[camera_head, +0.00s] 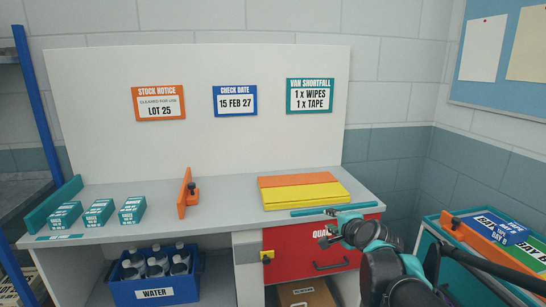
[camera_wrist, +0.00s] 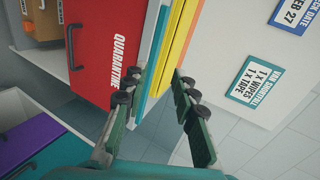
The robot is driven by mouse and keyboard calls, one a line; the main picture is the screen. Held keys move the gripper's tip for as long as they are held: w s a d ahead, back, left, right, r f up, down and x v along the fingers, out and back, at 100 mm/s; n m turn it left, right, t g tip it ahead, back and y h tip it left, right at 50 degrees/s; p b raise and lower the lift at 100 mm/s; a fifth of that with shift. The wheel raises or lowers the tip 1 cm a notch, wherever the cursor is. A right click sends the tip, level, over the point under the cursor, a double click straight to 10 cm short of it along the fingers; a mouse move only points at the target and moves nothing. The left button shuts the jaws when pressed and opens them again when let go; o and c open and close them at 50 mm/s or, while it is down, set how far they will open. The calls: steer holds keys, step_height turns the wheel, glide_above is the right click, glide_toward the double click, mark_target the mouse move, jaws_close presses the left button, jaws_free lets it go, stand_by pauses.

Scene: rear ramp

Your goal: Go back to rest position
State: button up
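My gripper (camera_head: 328,228) is in front of the worktop's right end, near the red quarantine drawer. In the wrist view its two fingers (camera_wrist: 158,82) stand apart with nothing held between them. Behind them are the drawer front (camera_wrist: 110,40) and the worktop edge. The drawer (camera_head: 305,250) looks shut in the head view; my gripper and arm cover its right part.
Yellow and orange panels (camera_head: 305,195) lie on the worktop (camera_head: 232,212) behind a teal strip (camera_head: 320,211). Several teal boxes (camera_head: 99,212) stand left. A blue water crate (camera_head: 155,289) sits below. A bay tray (camera_head: 455,243) with boxes is at right, close to my arm.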

steer(key=s+d+f+n+g+h, duration=0.1)
steer(key=s+f+n+g, duration=0.3)
steer(key=f+n, duration=0.3)
steer(key=s+f+n+g+h, duration=0.1)
steer(key=s+f+n+g, duration=0.3)
steer(key=s+f+n, duration=0.2)
step_height(320, 180, down, 4)
steer(key=shift+d+r+n+g, duration=0.15)
steer(key=shift+d+n+g, duration=0.25)
steer(key=shift+n, duration=0.8)
